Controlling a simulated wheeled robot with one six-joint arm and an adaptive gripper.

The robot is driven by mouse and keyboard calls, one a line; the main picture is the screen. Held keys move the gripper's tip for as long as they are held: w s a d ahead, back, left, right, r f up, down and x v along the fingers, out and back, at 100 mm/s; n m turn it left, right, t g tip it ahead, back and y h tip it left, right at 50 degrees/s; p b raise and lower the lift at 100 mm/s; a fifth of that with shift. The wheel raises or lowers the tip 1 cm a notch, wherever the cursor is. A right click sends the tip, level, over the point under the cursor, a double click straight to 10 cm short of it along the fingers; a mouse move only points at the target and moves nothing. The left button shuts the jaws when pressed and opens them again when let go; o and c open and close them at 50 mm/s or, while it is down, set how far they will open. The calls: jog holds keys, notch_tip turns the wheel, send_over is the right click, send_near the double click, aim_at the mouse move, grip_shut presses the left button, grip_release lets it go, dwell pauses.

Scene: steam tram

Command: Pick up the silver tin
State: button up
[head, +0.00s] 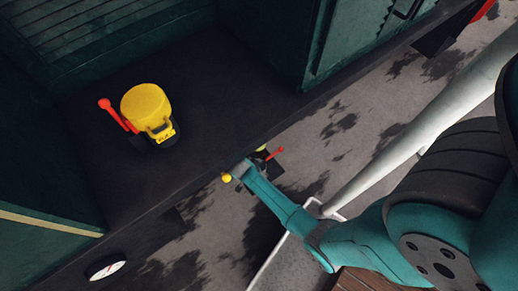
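I cannot make out a silver tin for certain. A small pale grey piece (241,168) shows at the far end of my teal arm, but I cannot tell whether it is a tin or part of my wrist. My gripper (244,174) is around that spot, by the edge of the dark tram floor. Its fingers are too small and covered to make out, so I cannot tell whether it is open or shut.
A small yellow knob (226,178) and a red stick (275,154) show by my arm's end.

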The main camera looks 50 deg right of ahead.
jog(key=d, duration=0.2)
jog(key=shift+w+d, duration=0.1)
jog(key=shift+d, duration=0.25)
jog(key=shift+d+f, duration=0.15)
jog(key=shift+f, duration=0.4)
jog(key=c, duration=1.4)
jog(key=shift+r, duration=0.15)
